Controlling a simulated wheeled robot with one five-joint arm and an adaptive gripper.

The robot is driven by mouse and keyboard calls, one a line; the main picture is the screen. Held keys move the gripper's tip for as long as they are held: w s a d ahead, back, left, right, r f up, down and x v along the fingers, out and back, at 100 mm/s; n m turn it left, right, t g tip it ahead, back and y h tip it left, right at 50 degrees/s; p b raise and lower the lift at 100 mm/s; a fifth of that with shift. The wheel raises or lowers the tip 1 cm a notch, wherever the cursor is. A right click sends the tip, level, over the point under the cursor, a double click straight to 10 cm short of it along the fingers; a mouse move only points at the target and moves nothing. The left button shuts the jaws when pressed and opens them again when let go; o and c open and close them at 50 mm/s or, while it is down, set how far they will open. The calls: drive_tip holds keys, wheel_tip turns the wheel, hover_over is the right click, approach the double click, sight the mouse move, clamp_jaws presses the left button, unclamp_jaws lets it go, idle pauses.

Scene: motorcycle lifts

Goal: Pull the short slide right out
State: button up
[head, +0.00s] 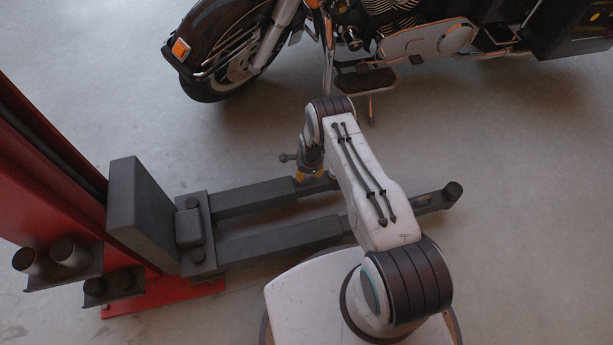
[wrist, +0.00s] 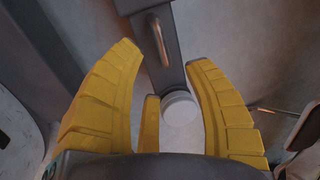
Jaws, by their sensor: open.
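The lift has two grey arms lying low over the floor. From the far arm (head: 255,196) a dark slide (head: 325,186) sticks out only a little; its end is largely hidden behind my arm. In the wrist view this slide (wrist: 172,68) carries a metal handle bar (wrist: 158,40) and a pale round pad (wrist: 180,107). My gripper (head: 310,174) is above the slide's end. In the wrist view, my yellow fingers (wrist: 165,55) are spread on either side of the slide, with nothing held between them. I cannot tell the height gap.
The near arm (head: 285,240) has a slide reaching further out, with a round pad (head: 453,191). A red post (head: 45,170) with a grey carriage block (head: 140,215) stands left. A motorcycle (head: 400,40) stands behind on the floor. The floor at right is clear.

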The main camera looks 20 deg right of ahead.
sight(307, 177)
drive_tip(key=shift+w+f+b, duration=0.2)
drive_tip(key=shift+f+b, duration=0.2)
drive_tip(key=shift+f, duration=0.55)
drive_tip(key=shift+w+f+b, duration=0.15)
drive_tip(key=shift+f+b, duration=0.3)
drive_tip(key=shift+f, duration=0.5)
drive_tip(key=shift+w+f+b, duration=0.2)
drive_tip(key=shift+f+b, duration=0.2)
drive_tip(key=shift+f, duration=0.55)
drive_tip(key=shift+o, duration=0.3)
clamp_jaws()
drive_tip(key=shift+s, duration=0.15)
